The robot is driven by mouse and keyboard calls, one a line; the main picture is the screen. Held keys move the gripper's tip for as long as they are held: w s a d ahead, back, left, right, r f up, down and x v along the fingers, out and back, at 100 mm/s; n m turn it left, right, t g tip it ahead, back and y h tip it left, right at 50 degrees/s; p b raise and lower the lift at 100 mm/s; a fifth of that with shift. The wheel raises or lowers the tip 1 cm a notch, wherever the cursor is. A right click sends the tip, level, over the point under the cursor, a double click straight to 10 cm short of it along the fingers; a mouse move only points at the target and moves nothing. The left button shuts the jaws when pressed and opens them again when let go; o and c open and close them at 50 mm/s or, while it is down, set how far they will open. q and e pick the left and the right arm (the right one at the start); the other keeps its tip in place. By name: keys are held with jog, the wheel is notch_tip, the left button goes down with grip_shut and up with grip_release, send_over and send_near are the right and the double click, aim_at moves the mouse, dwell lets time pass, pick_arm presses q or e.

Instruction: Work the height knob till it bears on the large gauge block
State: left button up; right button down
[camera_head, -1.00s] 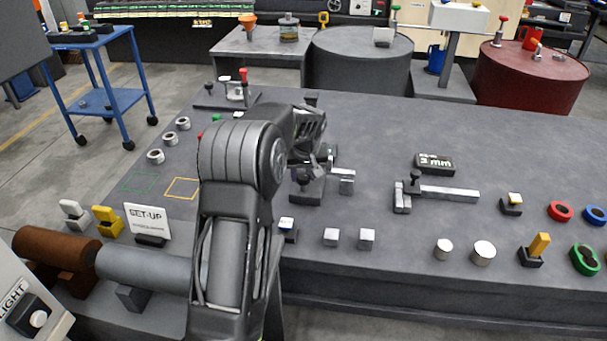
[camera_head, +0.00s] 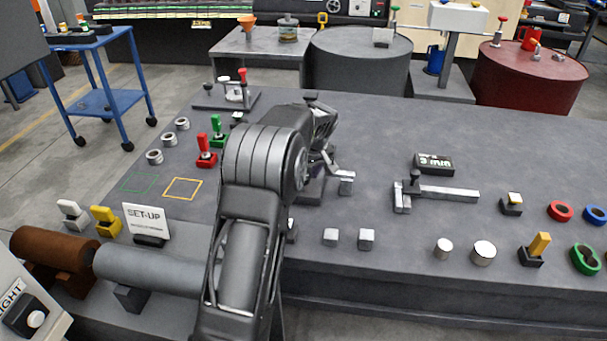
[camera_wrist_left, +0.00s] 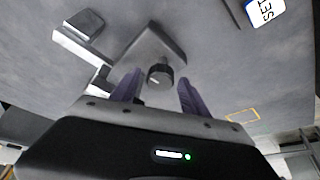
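In the left wrist view, the dark round height knob (camera_wrist_left: 160,73) stands on a grey fixture base (camera_wrist_left: 168,45). A pale bar (camera_wrist_left: 84,46) reaches left from the fixture, and a grey block (camera_wrist_left: 85,22) lies beside it. My left gripper (camera_wrist_left: 158,82) is open, its two purple fingers apart on either side of the knob in the picture; I see no contact. I cannot tell whether this is the large gauge block. My right gripper is not in view.
Two metal cubes (camera_head: 348,238) stand near the bench's front edge. Red and green toggles (camera_head: 211,142) stand left of my arm.

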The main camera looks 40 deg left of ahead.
pick_arm(q)
jog(key=shift+o, duration=0.3)
jog(key=v, duration=0.7)
jog(key=shift+r+b, duration=0.3)
jog(key=shift+r, duration=0.1)
jog(key=shift+d, duration=0.1)
